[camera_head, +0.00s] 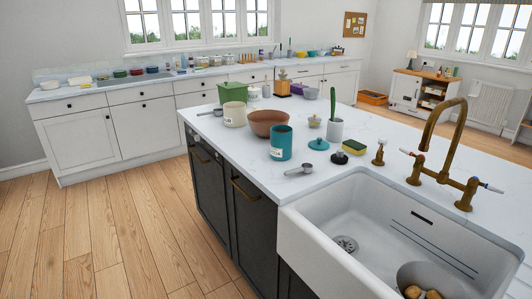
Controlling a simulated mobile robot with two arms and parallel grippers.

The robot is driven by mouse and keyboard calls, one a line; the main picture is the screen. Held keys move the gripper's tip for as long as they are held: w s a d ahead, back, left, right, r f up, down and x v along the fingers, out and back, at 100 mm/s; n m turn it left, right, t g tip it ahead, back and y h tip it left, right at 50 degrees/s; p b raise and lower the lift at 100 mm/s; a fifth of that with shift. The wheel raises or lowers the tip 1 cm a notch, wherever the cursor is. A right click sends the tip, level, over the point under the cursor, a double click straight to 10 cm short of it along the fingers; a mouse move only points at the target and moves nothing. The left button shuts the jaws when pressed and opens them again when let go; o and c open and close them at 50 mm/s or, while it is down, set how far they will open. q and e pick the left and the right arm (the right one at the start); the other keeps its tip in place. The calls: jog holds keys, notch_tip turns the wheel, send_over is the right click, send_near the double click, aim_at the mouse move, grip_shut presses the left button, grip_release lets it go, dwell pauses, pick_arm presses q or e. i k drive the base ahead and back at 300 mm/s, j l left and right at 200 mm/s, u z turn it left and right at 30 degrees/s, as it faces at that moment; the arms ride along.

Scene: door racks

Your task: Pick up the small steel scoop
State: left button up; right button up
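A small steel scoop (300,169) lies on the white island countertop, near its front-left edge and just behind the sink's left corner. It looks like a shallow grey metal cup with a short handle. A second small silver utensil (212,112) lies farther back at the island's left edge; it is too small to tell its exact shape. Neither of my grippers shows in the head view.
A teal canister (281,143), brown bowl (269,123), cream jar (234,114) and green box (233,93) stand behind the scoop. A black scrubber (339,158) and sponge (355,147) lie to its right. Wooden floor at left is clear.

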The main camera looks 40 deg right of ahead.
aim_at(298, 171)
jog(key=i+j+u, duration=0.15)
jog(key=i+u, duration=0.15)
jog(key=i, duration=1.65)
